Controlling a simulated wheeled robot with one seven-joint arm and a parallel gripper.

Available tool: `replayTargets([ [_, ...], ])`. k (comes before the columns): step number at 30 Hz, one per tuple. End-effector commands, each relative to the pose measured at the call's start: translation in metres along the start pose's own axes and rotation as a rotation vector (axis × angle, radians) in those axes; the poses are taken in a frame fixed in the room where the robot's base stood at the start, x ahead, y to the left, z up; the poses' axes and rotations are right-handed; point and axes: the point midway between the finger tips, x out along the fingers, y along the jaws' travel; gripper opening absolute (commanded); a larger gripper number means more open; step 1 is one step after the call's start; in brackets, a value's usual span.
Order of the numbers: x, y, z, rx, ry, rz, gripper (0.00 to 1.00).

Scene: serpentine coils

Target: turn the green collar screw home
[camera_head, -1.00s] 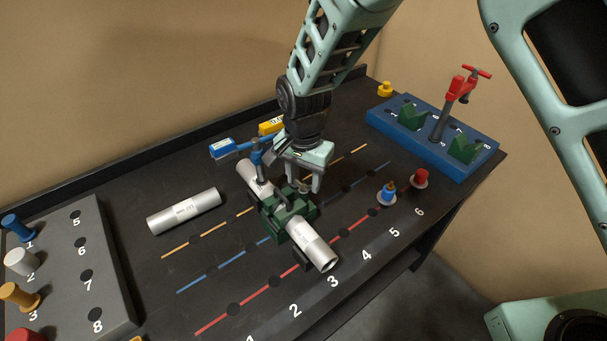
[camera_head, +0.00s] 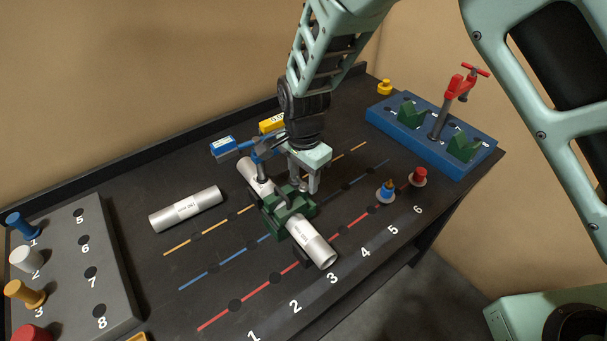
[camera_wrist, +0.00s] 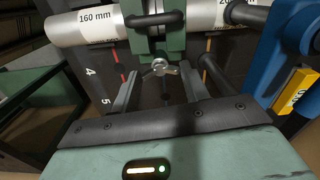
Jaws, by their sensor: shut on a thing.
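The green collar (camera_head: 302,207) sits around silver tubing (camera_head: 313,243) in the middle of the table. In the wrist view the collar (camera_wrist: 172,42) has a dark bar across its top and tubing on both sides, the left part labelled 160 mm. A small silver winged screw (camera_wrist: 158,68) sticks out from the collar toward my gripper. My gripper (camera_head: 312,190) points down beside the collar, on its right side. In the wrist view my gripper's fingers (camera_wrist: 163,76) are shut on the screw's head. The screw's shaft and its depth in the collar are hidden.
A blue clamp (camera_head: 261,160) stands over the tubing's far end, close to my gripper. A loose silver tube (camera_head: 186,209) lies left. Blue (camera_head: 386,191) and red (camera_head: 418,178) knobs stand right. A blue board (camera_head: 436,125) with a red-handled clamp (camera_head: 456,88) is at back right.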

Motion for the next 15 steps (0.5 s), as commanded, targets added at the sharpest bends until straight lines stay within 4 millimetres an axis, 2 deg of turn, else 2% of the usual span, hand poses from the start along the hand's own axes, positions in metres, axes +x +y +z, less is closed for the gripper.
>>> replayTargets([
  [2, -0.0022, -0.002, -0.0014, 0.001, 0.002, -0.006, 0.22],
  [3, -0.0022, -0.002, -0.0014, 0.0, 0.002, -0.006, 0.48],
  [5, -0.0021, -0.0018, -0.0013, 0.0, 0.002, -0.006, 0.64],
  [6, -0.0019, -0.0016, -0.0011, 0.0, 0.002, -0.005, 0.67],
  [15, -0.0026, -0.0009, -0.0003, -0.001, 0.001, -0.003, 0.67],
])
